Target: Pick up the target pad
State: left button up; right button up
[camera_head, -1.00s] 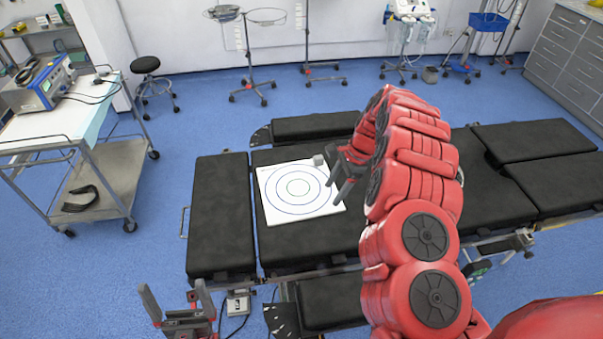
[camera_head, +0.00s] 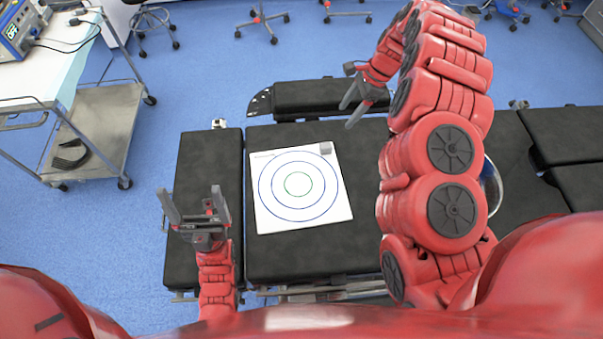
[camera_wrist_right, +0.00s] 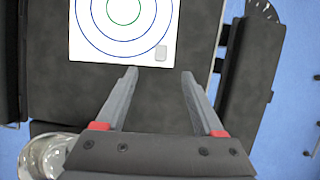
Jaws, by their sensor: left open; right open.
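The target pad (camera_head: 265,217) is a flat white square with blue rings and a green centre ring, lying on the black operating table (camera_head: 290,255). A small grey block (camera_head: 326,148) sits on its far right corner. In the right wrist view the pad (camera_wrist_right: 88,50) and the grey block (camera_wrist_right: 161,53) show just beyond the fingertips. My right gripper (camera_head: 350,112) is open and empty, above the table to the right of the pad's far corner; it also shows in the right wrist view (camera_wrist_right: 160,75). My left gripper (camera_head: 194,198) is open and empty, left of the pad.
A white-topped trolley (camera_head: 50,80) with a device (camera_head: 20,30) stands at the left. A black stool (camera_head: 152,18) is behind. A round shiny object (camera_wrist_right: 45,155) shows at the lower left of the right wrist view. The table around the pad is clear.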

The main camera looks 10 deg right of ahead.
jog(key=p, duration=0.4)
send_over(326, 145)
jog(key=d, duration=0.2)
jog(key=f, duration=0.8)
jog(key=shift+s+a+f, duration=0.1)
jog(key=shift+s+f, duration=0.15)
jog(key=shift+s, duration=0.05)
jog(key=shift+x, duration=0.75)
jog(key=shift+w+f, duration=0.2)
jog(key=shift+f, duration=0.35)
jog(key=shift+w+a+f, duration=0.1)
jog(key=shift+w+f, duration=0.05)
jog(key=shift+f, duration=0.8)
jog(key=shift+a+f+b, duration=0.2)
jog(key=shift+f+b, duration=0.25)
jog(key=shift+f, duration=0.2)
jog(key=shift+a+f, duration=0.3)
jog(key=shift+f, duration=0.1)
grip_shut()
